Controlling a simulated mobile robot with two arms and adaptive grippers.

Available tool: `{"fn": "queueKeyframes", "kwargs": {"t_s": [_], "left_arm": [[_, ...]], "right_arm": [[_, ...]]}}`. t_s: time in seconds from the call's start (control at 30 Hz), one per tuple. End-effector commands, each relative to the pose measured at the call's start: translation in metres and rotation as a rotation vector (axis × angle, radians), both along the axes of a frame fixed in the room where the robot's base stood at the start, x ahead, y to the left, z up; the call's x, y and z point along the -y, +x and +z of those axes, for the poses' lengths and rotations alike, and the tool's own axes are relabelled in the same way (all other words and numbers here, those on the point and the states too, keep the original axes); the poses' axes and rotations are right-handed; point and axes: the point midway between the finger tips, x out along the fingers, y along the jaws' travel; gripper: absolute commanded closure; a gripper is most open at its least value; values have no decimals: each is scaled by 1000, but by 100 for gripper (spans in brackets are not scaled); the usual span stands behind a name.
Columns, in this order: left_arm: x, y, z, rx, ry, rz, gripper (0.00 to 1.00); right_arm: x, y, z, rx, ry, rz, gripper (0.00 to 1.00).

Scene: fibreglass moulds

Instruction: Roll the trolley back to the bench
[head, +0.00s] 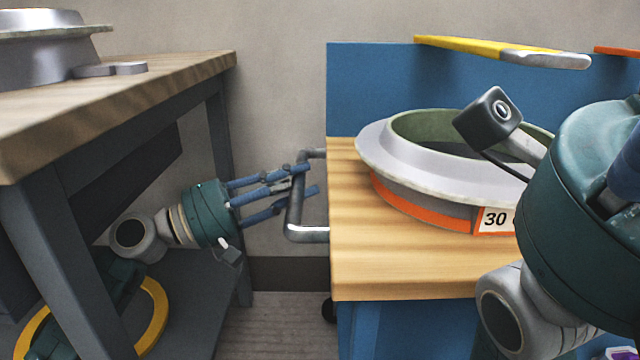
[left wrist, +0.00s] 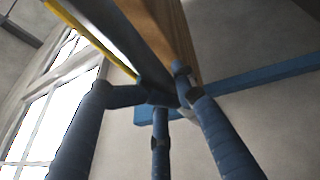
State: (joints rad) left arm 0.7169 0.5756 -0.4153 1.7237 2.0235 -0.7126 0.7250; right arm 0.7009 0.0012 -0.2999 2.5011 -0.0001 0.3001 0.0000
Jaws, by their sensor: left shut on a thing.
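The trolley is blue with a wooden top (head: 400,268) and a blue back panel (head: 375,90). A bent grey handle (head: 308,234) sticks out from its left end. My left gripper (head: 300,182) has its blue fingers closed around the upright part of this handle. In the left wrist view the fingers (left wrist: 160,105) close in below the trolley's wooden and blue parts. The bench (head: 180,72), with a wooden top and dark grey legs, stands at the left, with a gap between it and the trolley. My right gripper's teal body (head: 575,195) fills the right foreground; its fingertips are hidden.
A ring-shaped mould (head: 400,195) with an orange band and a "30" label sits on the trolley. A yellow-and-grey tool (head: 490,48) lies along the panel's top. Another round mould (head: 40,50) and a grey piece (head: 110,70) lie on the bench. Bare floor (head: 280,318) shows between them.

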Motion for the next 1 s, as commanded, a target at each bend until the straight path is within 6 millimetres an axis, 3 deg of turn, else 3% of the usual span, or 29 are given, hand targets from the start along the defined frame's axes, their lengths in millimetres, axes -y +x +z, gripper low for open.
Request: {"fn": "queueKeyframes", "kwargs": {"t_s": [0.1, 0.37, 0.4, 0.5, 0.83, 1.0], "left_arm": [[-12, 0, -5, -9, 3, 0, 100], [-11, -2, -5, -10, 3, -7, 100], [-10, -2, -5, -10, 4, -7, 69], [-10, -2, -5, -9, 4, -7, 53], [-14, -1, -3, -5, 1, -1, 53], [-34, -8, -8, -8, 1, 1, 53]], "right_arm": [[0, 0, -2, 0, 0, 0, 47], [0, 0, -2, -1, -1, 1, 47], [0, 0, -2, -1, 0, 0, 47], [0, 0, -2, -1, 0, 0, 47], [1, 3, -2, -7, 4, 2, 47], [0, 2, -2, -5, 2, 1, 47]]}}
